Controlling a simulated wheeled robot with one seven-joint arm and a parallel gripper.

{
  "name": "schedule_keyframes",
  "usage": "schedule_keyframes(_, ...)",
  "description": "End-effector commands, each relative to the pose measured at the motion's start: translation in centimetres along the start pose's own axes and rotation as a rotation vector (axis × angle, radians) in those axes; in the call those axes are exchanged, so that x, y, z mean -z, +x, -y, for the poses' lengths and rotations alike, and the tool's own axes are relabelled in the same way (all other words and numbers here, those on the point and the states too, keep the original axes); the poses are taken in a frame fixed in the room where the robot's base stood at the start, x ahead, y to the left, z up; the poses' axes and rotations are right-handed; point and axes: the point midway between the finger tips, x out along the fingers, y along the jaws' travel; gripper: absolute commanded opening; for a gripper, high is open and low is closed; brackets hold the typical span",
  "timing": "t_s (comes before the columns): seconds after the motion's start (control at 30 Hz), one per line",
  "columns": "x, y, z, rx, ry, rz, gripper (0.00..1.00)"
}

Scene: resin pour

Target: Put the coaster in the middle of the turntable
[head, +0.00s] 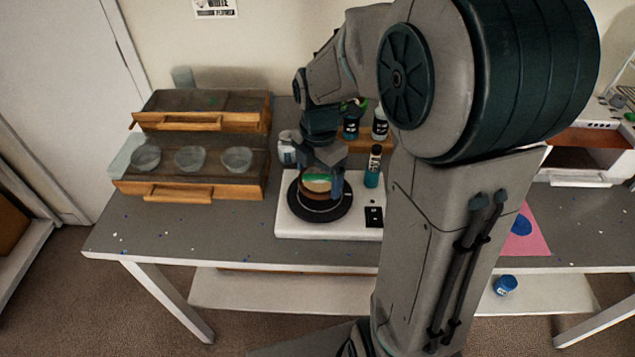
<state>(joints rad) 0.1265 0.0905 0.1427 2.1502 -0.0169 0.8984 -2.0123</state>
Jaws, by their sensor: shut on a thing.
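The turntable is a black round plate (300,211) on a white base (290,230), standing on the grey table. My gripper (324,184) points down over the plate and is shut on the coaster (315,186). The coaster is a small round piece with brown and green on it, lying about level over the plate's middle. A blue finger shows at its right side; the wrist hides part of its back. I cannot tell whether the coaster touches the plate or hangs just above it.
A teal bottle (373,168) stands close to the right of my gripper, and more bottles (380,125) stand behind. On the left are wooden trays (206,193) with clear cups (190,158). A pink sheet (530,238) lies at the right. The front left tabletop is mostly clear.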

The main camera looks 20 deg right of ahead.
Motion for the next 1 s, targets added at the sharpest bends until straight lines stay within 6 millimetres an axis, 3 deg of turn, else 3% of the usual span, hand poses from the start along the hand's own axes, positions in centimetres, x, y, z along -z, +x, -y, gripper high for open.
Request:
schedule_keyframes(0.2,0.1,3.0,0.0,0.004,-0.003,-0.001,0.62)
schedule_keyframes(0.63,0.2,3.8,0.0,0.002,-0.003,0.000,0.62)
schedule_keyframes(0.67,0.2,3.6,0.0,0.001,-0.003,0.000,0.94)
schedule_keyframes(0.7,0.2,3.6,0.0,0.001,-0.003,0.000,1.00)
schedule_keyframes(1.0,0.2,3.0,0.0,0.001,-0.003,0.000,1.00)
